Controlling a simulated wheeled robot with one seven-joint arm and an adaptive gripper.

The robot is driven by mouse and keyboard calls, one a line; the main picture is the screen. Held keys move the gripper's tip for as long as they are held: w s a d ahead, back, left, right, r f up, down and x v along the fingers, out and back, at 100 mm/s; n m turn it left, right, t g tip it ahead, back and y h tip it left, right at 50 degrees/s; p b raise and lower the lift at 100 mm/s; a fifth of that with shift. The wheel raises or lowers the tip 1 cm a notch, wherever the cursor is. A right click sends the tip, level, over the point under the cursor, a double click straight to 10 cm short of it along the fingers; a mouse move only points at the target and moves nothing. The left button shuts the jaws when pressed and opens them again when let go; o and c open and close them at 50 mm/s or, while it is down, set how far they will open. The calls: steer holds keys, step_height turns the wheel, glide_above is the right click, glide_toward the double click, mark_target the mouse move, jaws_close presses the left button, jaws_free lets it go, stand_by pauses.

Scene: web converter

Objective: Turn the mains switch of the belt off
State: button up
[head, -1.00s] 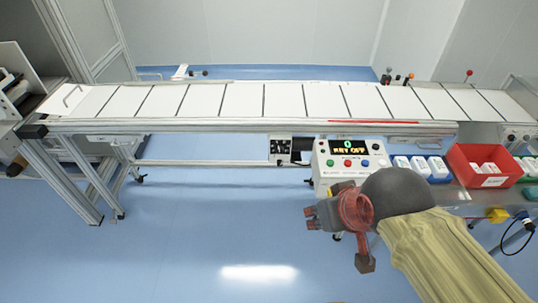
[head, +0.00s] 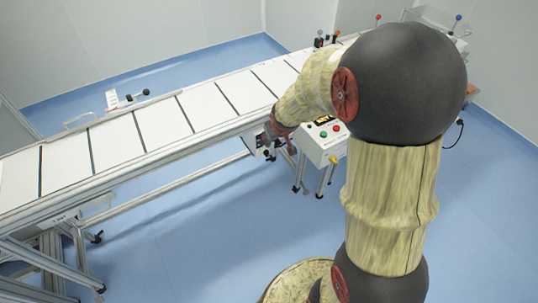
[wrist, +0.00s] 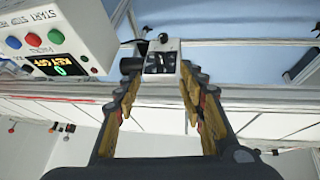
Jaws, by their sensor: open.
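The wrist view is upside down. A small white box with a dark front and white switch markings (wrist: 160,63), which looks like the mains switch of the belt, sits under the belt's edge. My gripper (wrist: 160,80) is open and empty, its two fingers either side of the box in the picture. I cannot tell whether they touch it or which way the switch is set. In the head view my gripper (head: 272,137) is at the belt's near edge, largely hiding the switch box. The belt (head: 165,122) runs across with white panels.
A thin rod or cable-like edge runs past the switch box. The blue floor (head: 190,240) before the belt is clear.

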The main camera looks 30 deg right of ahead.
steer(key=w+d+f, duration=0.3)
steer(key=d+f, duration=0.1)
steer(key=f, duration=0.4)
steer(key=t+y+p, duration=0.2)
steer(key=t+p, duration=0.2)
steer(key=t, duration=0.3)
glide_toward(268, 155)
step_height(268, 155, down, 10)
steer(key=w+d, duration=0.1)
steer(key=d, duration=0.2)
steer(key=w+a+r+t, duration=0.1)
steer(key=w+r, duration=0.1)
steer(key=w+a+r+t, duration=0.1)
steer(key=w+t, duration=0.1)
steer(key=w+r+t+b, duration=0.1)
steer(key=w+r+t, duration=0.1)
steer(key=w, duration=0.1)
steer(key=shift+a+r+n+y, duration=0.3)
steer(key=shift+a+n, duration=0.1)
steer(key=shift+c, duration=0.8)
jaws_close()
